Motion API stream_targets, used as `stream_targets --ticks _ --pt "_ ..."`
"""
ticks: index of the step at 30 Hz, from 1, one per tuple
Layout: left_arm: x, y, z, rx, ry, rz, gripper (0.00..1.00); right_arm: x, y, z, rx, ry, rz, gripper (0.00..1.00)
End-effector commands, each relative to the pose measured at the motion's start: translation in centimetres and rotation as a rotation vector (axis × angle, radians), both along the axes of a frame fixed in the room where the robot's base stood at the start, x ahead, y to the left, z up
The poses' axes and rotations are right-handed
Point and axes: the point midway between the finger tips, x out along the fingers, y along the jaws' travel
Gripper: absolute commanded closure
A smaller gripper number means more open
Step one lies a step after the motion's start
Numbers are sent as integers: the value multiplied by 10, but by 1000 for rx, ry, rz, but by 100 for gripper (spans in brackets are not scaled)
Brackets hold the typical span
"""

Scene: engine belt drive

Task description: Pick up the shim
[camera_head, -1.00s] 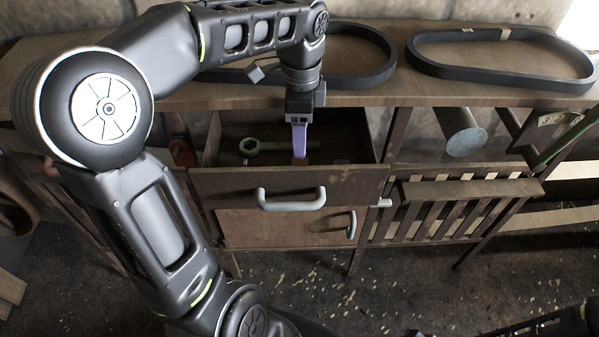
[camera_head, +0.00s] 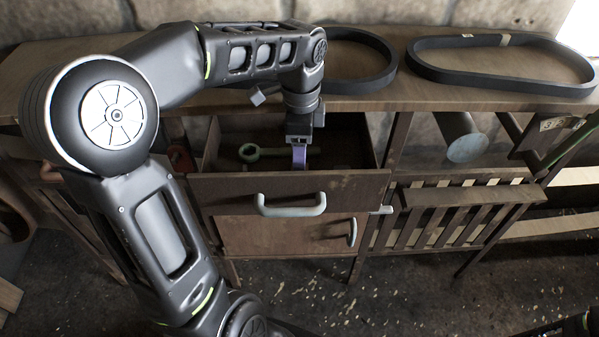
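My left gripper (camera_head: 299,157) points straight down into the open drawer (camera_head: 290,188), its purple fingertip part low inside, close behind the drawer front. I see the fingers edge-on, so their opening does not show. No shim can be clearly made out now; the spot under the fingertips is hidden by the gripper and the drawer front. A green ring-ended wrench (camera_head: 250,152) lies in the drawer, left of and partly behind the gripper.
Two black belts (camera_head: 500,84) lie on the bench top (camera_head: 400,98) above the drawer. A grey cylinder (camera_head: 466,146) and a slatted rack (camera_head: 455,205) are at the right.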

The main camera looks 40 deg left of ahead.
Motion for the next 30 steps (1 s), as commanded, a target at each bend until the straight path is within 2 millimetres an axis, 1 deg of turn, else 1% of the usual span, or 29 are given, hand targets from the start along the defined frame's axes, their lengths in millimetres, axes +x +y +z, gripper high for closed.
stream_targets --ticks 5,8,12,16,18,30 --pt "0 0 -4 -1 1 0 35 0 0 1 0 0 0 64" --pt "0 1 -14 -2 3 1 35 0 0 4 0 0 0 64" --pt "0 3 -36 -1 4 1 35 0 0 7 0 1 0 64" --pt "1 3 -50 -1 2 -1 35 0 0 8 0 1 0 64" --pt "1 3 -52 -1 -1 -1 35 0 0 7 0 1 0 64" --pt "1 3 -52 0 -1 0 35 0 0 7 0 1 0 64"
